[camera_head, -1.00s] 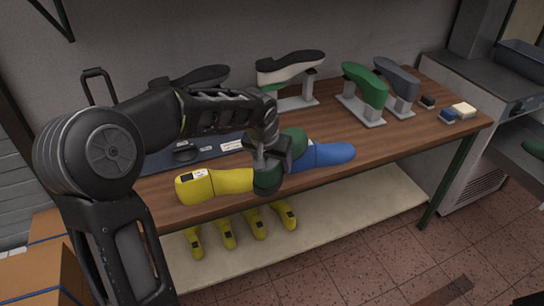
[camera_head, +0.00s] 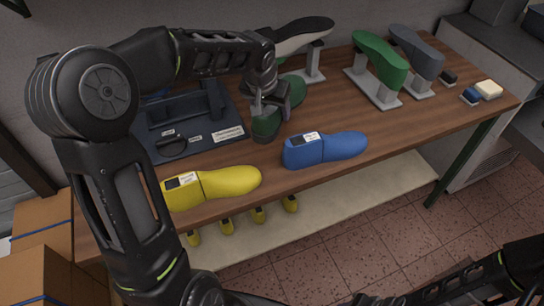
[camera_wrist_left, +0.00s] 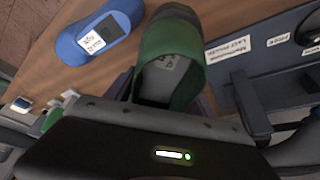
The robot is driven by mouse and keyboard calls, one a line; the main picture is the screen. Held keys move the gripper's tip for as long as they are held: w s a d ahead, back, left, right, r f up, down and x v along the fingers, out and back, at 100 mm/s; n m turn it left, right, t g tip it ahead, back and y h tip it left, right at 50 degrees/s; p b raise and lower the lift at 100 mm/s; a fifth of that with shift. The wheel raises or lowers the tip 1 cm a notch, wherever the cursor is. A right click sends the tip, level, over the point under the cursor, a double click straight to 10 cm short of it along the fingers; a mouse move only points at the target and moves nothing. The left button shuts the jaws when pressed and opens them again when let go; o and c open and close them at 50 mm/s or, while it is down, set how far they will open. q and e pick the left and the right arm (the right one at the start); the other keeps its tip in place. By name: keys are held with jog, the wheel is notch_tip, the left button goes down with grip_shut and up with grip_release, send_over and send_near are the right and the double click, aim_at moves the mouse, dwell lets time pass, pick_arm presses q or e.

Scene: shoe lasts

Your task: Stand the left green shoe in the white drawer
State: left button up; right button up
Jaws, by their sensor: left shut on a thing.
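My left gripper (camera_head: 268,108) is shut on a green shoe (camera_head: 266,126) and holds it over the table, behind the gap between the yellow and blue lasts. Part of the green shape (camera_head: 294,88) shows behind the fingers, and the gripper hides the middle. No white drawer can be made out. A dark arm part of mine shows at the bottom right, but its gripper does not.
A yellow last (camera_head: 228,181) and a blue last (camera_head: 345,146) lie along the front edge. A dark labelled tray (camera_head: 205,143) is at the left. A green last (camera_head: 380,60) and a grey last (camera_head: 417,52) stand on supports behind. A pale cabinet (camera_head: 480,60) adjoins the table's right end.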

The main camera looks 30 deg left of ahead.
pick_arm(q)
send_over(274, 142)
jog(key=s, duration=0.2)
jog(key=shift+w+f+p, duration=0.1)
jog(key=shift+f+p, duration=0.25)
jog(key=shift+f, duration=2.75)
jog(key=shift+d, duration=0.1)
jog(key=shift+f, duration=1.9)
jog(key=o, duration=1.4)
jog(key=shift+f, duration=0.2)
jog(key=shift+o, duration=0.8)
jog(key=shift+r, duration=0.1)
jog(key=shift+r, duration=0.1)
